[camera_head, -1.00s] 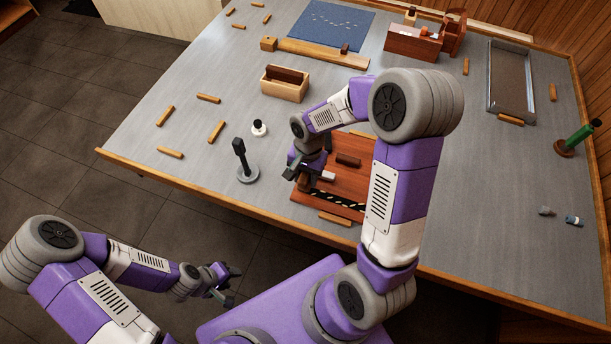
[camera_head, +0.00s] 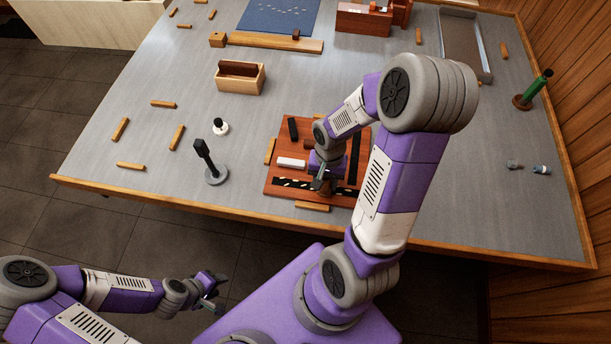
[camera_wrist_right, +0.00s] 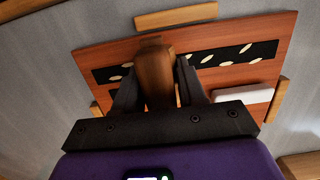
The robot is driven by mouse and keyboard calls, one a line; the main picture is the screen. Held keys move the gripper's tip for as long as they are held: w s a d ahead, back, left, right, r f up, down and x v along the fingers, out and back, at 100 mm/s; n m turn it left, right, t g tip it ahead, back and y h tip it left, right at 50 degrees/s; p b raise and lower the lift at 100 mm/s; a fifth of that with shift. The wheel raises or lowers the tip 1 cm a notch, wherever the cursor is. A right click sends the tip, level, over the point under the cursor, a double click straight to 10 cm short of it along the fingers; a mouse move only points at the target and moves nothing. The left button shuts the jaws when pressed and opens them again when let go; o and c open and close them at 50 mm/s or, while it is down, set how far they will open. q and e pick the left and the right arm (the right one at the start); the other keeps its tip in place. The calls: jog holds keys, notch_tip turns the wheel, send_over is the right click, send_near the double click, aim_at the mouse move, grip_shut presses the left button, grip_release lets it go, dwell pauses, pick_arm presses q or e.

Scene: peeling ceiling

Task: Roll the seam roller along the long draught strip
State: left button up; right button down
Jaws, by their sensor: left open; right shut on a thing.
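The long draught strip (camera_head: 290,184) is black with cream patches and lies along the near edge of a reddish-brown board (camera_head: 276,172). It also shows in the right wrist view (camera_wrist_right: 235,53), passing behind the held tool. My right gripper (camera_head: 324,184) is shut on the seam roller, whose brown wooden body (camera_wrist_right: 154,78) fills the space between the fingers. The roller is over the strip, right of its middle in the head view. Its contact with the strip is hidden. My left gripper (camera_head: 214,288) is open and empty, off the table's near edge.
A white block (camera_head: 291,163) and dark strips lie on the board behind the long strip. A black-handled tool (camera_head: 208,163) stands left of the board. Wooden sticks (camera_head: 312,207) lie around the board. The table's near right is clear.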

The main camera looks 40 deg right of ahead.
jog(key=s+d, duration=0.2)
jog(key=s, duration=0.1)
jog(key=s+d, duration=0.3)
jog(key=shift+s+d, duration=0.15)
jog(key=shift+d, duration=0.05)
jog(key=c, duration=1.2)
grip_release()
grip_shut()
